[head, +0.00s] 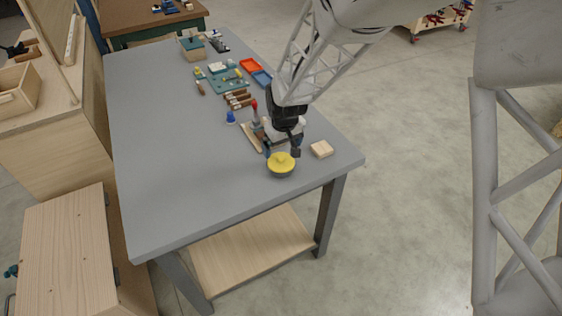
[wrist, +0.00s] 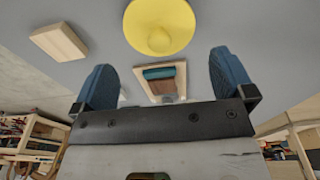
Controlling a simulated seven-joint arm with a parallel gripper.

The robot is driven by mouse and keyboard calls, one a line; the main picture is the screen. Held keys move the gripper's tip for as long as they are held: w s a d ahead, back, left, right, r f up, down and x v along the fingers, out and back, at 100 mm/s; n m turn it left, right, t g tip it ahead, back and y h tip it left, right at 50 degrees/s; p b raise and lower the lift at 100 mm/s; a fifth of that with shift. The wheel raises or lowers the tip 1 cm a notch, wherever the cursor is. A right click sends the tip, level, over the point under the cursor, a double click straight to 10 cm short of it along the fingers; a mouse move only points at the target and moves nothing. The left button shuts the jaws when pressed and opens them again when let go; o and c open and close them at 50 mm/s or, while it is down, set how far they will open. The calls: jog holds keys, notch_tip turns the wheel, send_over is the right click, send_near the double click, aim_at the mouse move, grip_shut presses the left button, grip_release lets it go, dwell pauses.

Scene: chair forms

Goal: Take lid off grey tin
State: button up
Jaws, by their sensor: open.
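The tin (head: 281,172) stands upright on the grey table near its front right corner, with its yellow lid (head: 281,161) seated on top. The lid is round with a small knob in its middle. In the wrist view the yellow lid (wrist: 159,27) fills the top middle, beyond the fingertips, and hides the tin's body. My gripper (head: 281,149) is just behind and above the lid in the head view.
A light wooden block (head: 321,149) lies to the right of the tin; a wooden-framed piece (wrist: 163,79) shows below the lid in the wrist view. A blue cone-like item (head: 230,118) and several tools stand behind. The table's front left is clear.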

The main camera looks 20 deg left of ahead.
aim_at(281, 155)
jog(key=shift+f, duration=0.45)
jog(key=shift+w+a+f, duration=0.15)
jog(key=shift+f, duration=1.15)
jog(key=shift+w+a+f, duration=0.1)
jog(key=shift+f, duration=1.2)
jog(key=c, duration=0.5)
jog(key=shift+r, duration=0.15)
jog(key=shift+r, duration=0.75)
notch_tip(281, 155, up, 2)
jog(key=shift+r, duration=0.1)
jog(key=s+d, duration=0.2)
jog(key=s, duration=0.2)
jog(key=s+d, duration=0.3)
jog(key=s, duration=0.2)
jog(key=s+d+r, duration=0.1)
jog(key=s+d, duration=0.2)
jog(key=s, duration=0.1)
jog(key=shift+s+d, duration=0.25)
jog(key=shift+s, duration=0.05)
